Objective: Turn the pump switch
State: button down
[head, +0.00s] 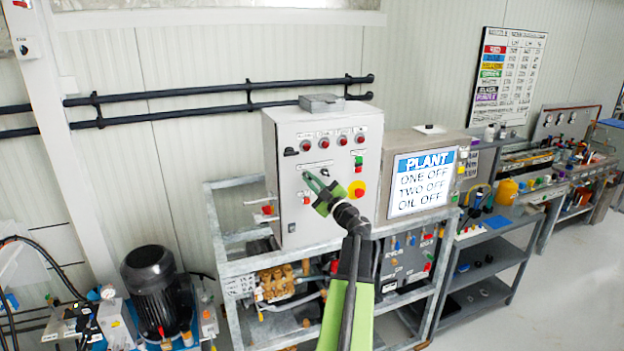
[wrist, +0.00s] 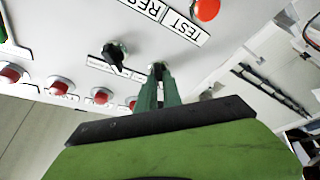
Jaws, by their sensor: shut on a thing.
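The pump control box (head: 280,180) is a pale grey cabinet on a metal frame, with a row of red lamps and several switches on its front. My gripper (head: 307,175) reaches to the middle of this front. In the wrist view my gripper (wrist: 158,72) has its green fingers shut on a small black switch knob (wrist: 157,67), mostly hidden between the tips. The panel appears upside down there. A second black knob (wrist: 115,53) stands free to the left of the fingers. I cannot read the label at the gripped knob.
A red-and-yellow emergency stop (head: 357,190) sits right of my gripper. A red button (wrist: 207,9) and a TEST label (wrist: 183,28) are near the fingers in the wrist view. A PLANT sign (head: 422,182) stands to the right. A black motor (head: 150,280) stands at lower left.

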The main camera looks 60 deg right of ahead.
jog(key=shift+n, duration=0.3)
jog(key=c, duration=1.5)
grip_release()
jog(key=shift+s, duration=0.1)
jog(key=b+v, duration=0.4)
jog(key=v, duration=1.3)
jog(key=shift+s+b, duration=0.2)
jog(key=shift+b, duration=0.1)
jog(key=shift+d, duration=0.1)
